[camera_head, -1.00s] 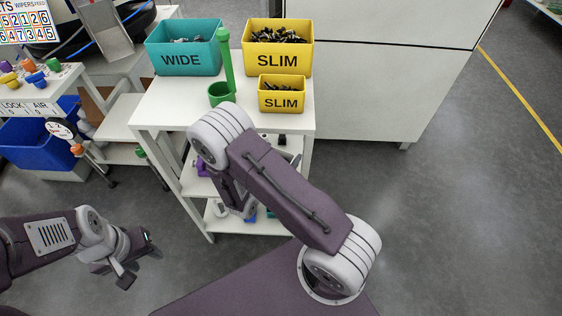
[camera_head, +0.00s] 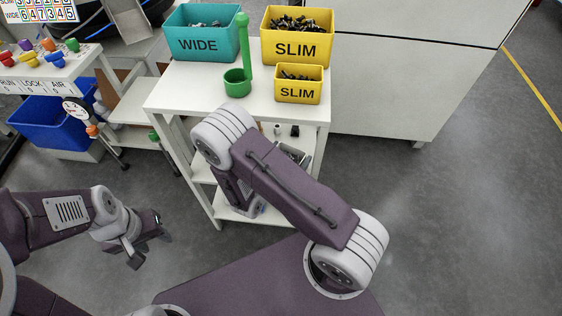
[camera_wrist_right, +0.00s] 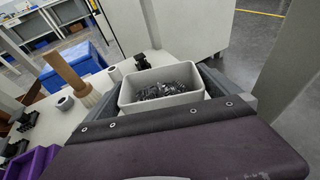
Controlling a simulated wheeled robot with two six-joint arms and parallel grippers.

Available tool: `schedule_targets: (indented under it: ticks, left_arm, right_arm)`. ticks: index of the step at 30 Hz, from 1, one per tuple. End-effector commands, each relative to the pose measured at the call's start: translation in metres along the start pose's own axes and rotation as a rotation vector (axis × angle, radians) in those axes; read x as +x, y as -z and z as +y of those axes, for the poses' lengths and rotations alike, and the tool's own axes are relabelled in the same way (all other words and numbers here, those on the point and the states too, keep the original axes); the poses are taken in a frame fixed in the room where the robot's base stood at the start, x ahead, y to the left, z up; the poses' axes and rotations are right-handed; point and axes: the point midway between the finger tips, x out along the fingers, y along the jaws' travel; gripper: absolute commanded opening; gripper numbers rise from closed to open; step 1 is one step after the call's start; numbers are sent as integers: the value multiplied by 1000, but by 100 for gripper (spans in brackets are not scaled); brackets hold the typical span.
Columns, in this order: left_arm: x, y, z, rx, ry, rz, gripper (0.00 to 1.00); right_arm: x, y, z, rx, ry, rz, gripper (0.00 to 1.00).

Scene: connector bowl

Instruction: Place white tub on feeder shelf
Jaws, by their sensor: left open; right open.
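A white tub (camera_wrist_right: 163,86) holding small dark parts shows in the right wrist view. My right gripper (camera_wrist_right: 172,92) is open, with a dark grey finger on each side of the tub. Whether the fingers touch it I cannot tell. In the head view my right arm hides most of this gripper and the tub at the white cart's lower shelves. My left gripper (camera_head: 146,238) is open and empty over the floor at the left. A white shelf (camera_head: 130,108) stands beside the panel station at the left; I cannot tell if it is the feeder shelf.
On the white cart's top (camera_head: 190,95) stand a teal WIDE bin (camera_head: 198,45), two yellow SLIM bins (camera_head: 296,48) and a green cup with a post (camera_head: 238,85). A blue bin (camera_head: 50,128) is at the left. A white cabinet (camera_head: 400,80) stands behind. Floor at right is clear.

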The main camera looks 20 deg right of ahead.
Motion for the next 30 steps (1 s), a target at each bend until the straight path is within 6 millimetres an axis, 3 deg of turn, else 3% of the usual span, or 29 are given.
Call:
schedule_targets:
  ticks: [6,15,30]
  left_arm:
    - [-20,2,0,0,0,0,44]
    - [-32,3,1,0,0,0,44]
    - [-33,3,1,0,0,0,44]
  right_arm:
    - [-46,-4,1,-2,-6,0,100]
    - [-90,-2,0,-1,-2,0,100]
    - [-95,0,0,0,1,1,100]
